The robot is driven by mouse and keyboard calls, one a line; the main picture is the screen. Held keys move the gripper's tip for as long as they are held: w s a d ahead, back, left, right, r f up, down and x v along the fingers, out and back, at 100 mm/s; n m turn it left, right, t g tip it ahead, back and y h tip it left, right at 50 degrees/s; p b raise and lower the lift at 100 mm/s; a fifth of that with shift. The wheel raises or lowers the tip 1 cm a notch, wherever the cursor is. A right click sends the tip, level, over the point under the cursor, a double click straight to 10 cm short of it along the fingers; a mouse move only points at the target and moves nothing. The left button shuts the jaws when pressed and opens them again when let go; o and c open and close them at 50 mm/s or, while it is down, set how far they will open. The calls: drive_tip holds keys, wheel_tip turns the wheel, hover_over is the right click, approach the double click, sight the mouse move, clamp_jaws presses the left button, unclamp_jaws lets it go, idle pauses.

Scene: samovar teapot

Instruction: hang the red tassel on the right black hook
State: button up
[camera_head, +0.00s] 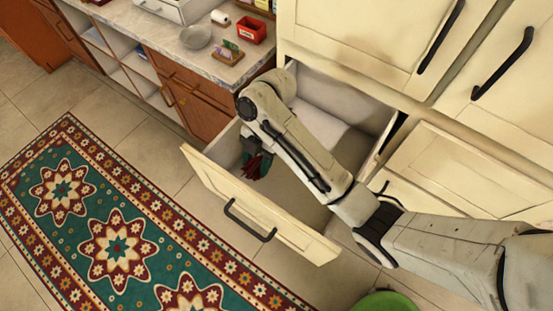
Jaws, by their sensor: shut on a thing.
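My gripper (250,148) is small in view, at the end of my arm, over the left part of an open cream drawer (215,170). It is shut on the red tassel (252,167), which shows as a small dark red shape just below the fingers. A dark green shape (265,163) is right beside the tassel; I cannot tell whether it touches. My arm covers part of the drawer. I can make out no black hook in this view; the black bars on the cabinet fronts are handles.
The drawer front with its black handle (248,221) juts over the floor beside a patterned rug (125,225). A green round thing (385,301) is at the bottom.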

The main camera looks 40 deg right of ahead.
sight(257, 186)
drive_tip(key=shift+f+p, duration=0.4)
drive_tip(key=shift+f, duration=4.4)
drive_tip(key=shift+f, duration=0.15)
drive_tip(key=shift+f, duration=0.1)
drive_tip(key=o, duration=1)
drive_tip(key=shift+o, duration=0.2)
drive_tip(key=shift+b, duration=0.4)
drive_tip(key=v, duration=0.7)
drive_tip(key=s+v, duration=0.1)
drive_tip(key=v, duration=0.3)
